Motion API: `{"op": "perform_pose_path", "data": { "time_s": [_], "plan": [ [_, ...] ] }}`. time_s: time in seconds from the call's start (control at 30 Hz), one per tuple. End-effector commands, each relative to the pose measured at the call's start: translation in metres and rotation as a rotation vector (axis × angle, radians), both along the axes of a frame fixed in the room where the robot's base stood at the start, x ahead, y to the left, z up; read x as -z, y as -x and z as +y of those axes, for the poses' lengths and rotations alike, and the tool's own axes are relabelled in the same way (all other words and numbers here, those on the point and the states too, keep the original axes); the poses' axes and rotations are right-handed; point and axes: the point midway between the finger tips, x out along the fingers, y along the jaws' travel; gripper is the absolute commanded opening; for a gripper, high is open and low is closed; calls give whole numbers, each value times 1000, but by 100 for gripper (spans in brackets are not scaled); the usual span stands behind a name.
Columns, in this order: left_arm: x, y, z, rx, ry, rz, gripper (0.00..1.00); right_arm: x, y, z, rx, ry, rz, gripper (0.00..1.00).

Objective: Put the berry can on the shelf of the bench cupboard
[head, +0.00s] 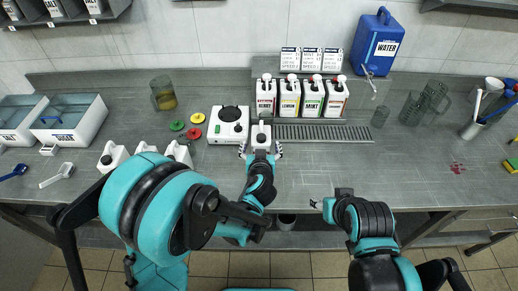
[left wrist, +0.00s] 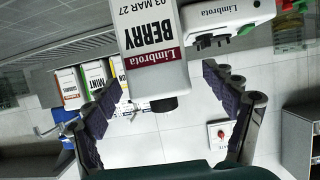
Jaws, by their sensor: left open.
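The berry can (head: 261,134) is a white can with a dark cap, standing on the bench in the head view. In the left wrist view it appears upside down, with "BERRY" on its label (left wrist: 155,40). My left gripper (head: 261,152) is at the can's near side, fingers apart on either side of it. In the left wrist view its two fingers (left wrist: 170,115) are spread, with gaps to the can. My right gripper (head: 316,204) is over the bench's front edge, holding nothing visible; its jaw opening is unclear. The cupboard shelf cannot be made out.
A white hot plate (head: 228,125) stands just left of the can. Several labelled bottles (head: 289,97) stand behind a drain grate (head: 320,134). White cans (head: 112,156) stand to the left. A blue water jug (head: 378,45) is at the back.

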Motion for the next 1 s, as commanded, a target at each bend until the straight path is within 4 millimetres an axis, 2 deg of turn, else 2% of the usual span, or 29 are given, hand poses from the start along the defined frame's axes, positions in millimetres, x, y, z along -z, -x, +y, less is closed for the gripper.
{"op": "perform_pose_path", "data": {
  "time_s": [0.3, 0.53, 0.57, 0.87, 1.0],
  "plan": [
    [18, -41, -1, -1, 0, 1, 84, 19, 0, 0, 0, 0, 0, 50],
    [17, -44, -1, 0, 0, 1, 84, 17, 0, 0, 0, 0, 0, 50],
    [17, -44, -1, 0, 0, 1, 79, 17, 0, 0, 0, 0, 0, 50],
    [17, -43, -1, 0, 0, 1, 0, 17, 0, 0, 0, 0, 0, 50],
    [17, -43, -2, 1, -1, 0, 0, 18, 0, 0, 0, 0, 0, 50]
  ]
}}
